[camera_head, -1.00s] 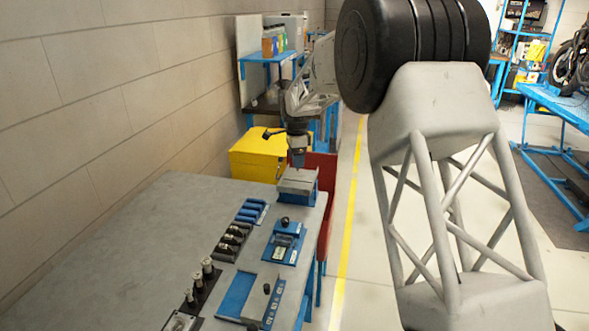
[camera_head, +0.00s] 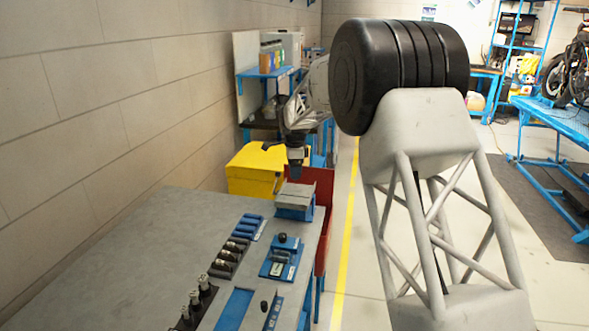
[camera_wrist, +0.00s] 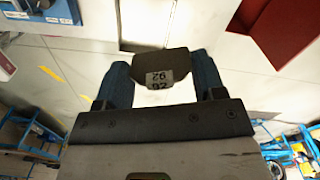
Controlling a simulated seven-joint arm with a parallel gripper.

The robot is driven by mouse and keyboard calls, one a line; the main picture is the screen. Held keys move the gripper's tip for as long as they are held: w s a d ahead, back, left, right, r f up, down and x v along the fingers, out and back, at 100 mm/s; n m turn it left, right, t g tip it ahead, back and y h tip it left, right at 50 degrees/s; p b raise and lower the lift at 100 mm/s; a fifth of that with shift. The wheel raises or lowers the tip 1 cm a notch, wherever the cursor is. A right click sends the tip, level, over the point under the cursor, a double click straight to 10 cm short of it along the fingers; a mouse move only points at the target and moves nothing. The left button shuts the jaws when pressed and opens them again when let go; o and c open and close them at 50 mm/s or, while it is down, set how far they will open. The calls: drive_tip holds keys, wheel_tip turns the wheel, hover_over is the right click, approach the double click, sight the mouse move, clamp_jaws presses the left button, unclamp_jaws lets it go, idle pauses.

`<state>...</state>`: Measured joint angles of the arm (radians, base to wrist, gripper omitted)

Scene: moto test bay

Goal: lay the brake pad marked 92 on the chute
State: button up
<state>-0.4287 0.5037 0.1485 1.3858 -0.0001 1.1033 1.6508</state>
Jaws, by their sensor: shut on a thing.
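The brake pad (camera_wrist: 166,64) is dark with a pale label. The label reads 92, with the same number also appearing upside down. My gripper (camera_wrist: 164,82) is shut on it, with one blue finger on each side. In the head view my gripper (camera_head: 296,176) points down just above what looks like the chute (camera_head: 296,197), a grey plate on a blue base at the table's far right corner. The pad is too small to make out there. I cannot tell whether it touches the chute; in the wrist view it appears apart from the surfaces behind it.
A red bin (camera_head: 322,200) stands right beside the chute, at the table's edge; red also shows in the wrist view (camera_wrist: 283,25). A yellow box (camera_head: 256,170) is behind. Blue fixtures (camera_head: 281,258) and dark racks of parts (camera_head: 228,258) line the grey table (camera_head: 130,265). Its left is clear.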

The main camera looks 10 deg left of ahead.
drive_tip(key=shift+f, duration=2.95)
drive_tip(key=shift+f, duration=1.15)
idle(0.9)
drive_tip(key=o, duration=1.1)
drive_tip(key=shift+r, duration=0.2)
drive_tip(key=shift+r, duration=3.35)
